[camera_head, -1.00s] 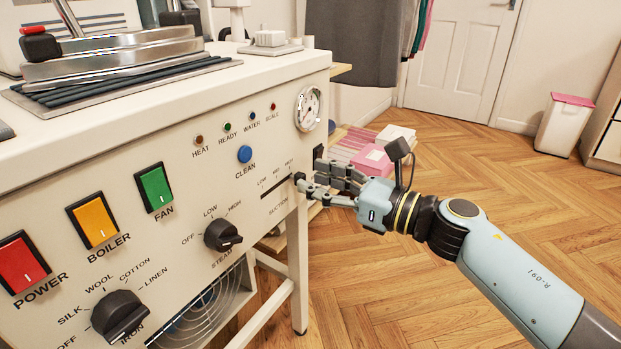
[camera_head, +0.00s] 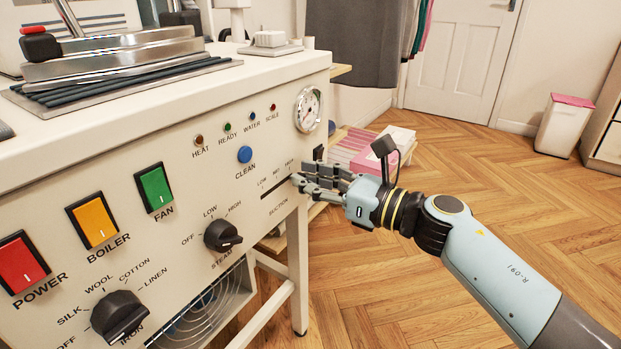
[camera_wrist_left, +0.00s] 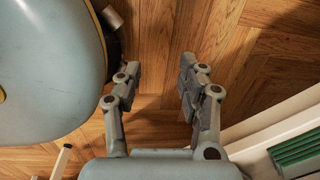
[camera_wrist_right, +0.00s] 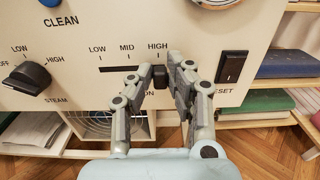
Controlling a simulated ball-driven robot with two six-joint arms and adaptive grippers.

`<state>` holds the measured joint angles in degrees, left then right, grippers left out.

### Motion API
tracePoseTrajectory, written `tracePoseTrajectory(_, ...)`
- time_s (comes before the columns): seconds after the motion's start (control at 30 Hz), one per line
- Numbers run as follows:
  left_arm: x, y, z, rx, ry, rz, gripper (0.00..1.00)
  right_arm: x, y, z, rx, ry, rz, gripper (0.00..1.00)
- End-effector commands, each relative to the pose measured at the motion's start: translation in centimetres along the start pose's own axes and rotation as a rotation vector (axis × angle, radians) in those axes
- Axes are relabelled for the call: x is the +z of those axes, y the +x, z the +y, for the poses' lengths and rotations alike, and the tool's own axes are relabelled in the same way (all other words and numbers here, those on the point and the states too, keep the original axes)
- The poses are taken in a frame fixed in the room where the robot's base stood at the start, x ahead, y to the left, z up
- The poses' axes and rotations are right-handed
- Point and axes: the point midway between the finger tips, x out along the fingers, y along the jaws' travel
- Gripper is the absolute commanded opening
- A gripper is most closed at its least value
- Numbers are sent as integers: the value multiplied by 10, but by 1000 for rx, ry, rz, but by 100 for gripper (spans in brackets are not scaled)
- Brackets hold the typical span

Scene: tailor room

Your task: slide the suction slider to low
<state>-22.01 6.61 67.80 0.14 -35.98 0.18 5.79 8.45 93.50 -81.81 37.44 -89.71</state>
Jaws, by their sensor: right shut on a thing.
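The suction slider's black knob (camera_wrist_right: 160,75) sits at the HIGH end of its dark slot (camera_wrist_right: 118,69), between my right gripper's fingers in the right wrist view. The slot runs left from there, under the printed LOW, MID and HIGH. My right gripper (camera_wrist_right: 161,70) is shut on the knob. In the head view, the right gripper (camera_head: 299,181) is at the right end of the slot (camera_head: 277,193), and its fingers hide the knob. My left gripper (camera_wrist_left: 160,85) shows only in the left wrist view, open and empty above the wooden floor.
The steam dial (camera_head: 222,236), blue CLEAN button (camera_head: 245,154) and green FAN switch (camera_head: 155,187) are on the same panel. A black RESET switch (camera_wrist_right: 231,67) is just right of the right fingers. A gauge (camera_head: 308,109) is above. Open floor lies to the right.

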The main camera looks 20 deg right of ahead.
Motion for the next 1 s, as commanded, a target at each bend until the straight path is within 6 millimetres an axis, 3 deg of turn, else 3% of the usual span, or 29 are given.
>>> tracePoseTrajectory(0.23, 0, 0, -1, 0, -1, 6, 40, 0, 0, 9, 1, 4, 0, 0)
tracePoseTrajectory(0.57, 46, 17, -7, -7, -7, -11, 40, 1, 0, 70, 1, 4, 0, 0)
tracePoseTrajectory(0.9, 50, 19, -7, -7, -7, -12, 40, -1, 0, 76, 5, 4, 1, 0)
tracePoseTrajectory(0.93, 50, 19, -7, -7, -7, -12, 40, -1, 0, 76, 5, 5, 1, 18)
tracePoseTrajectory(1.0, 50, 19, -7, -6, -7, -12, 40, -1, -1, 76, 5, 5, 1, 28)
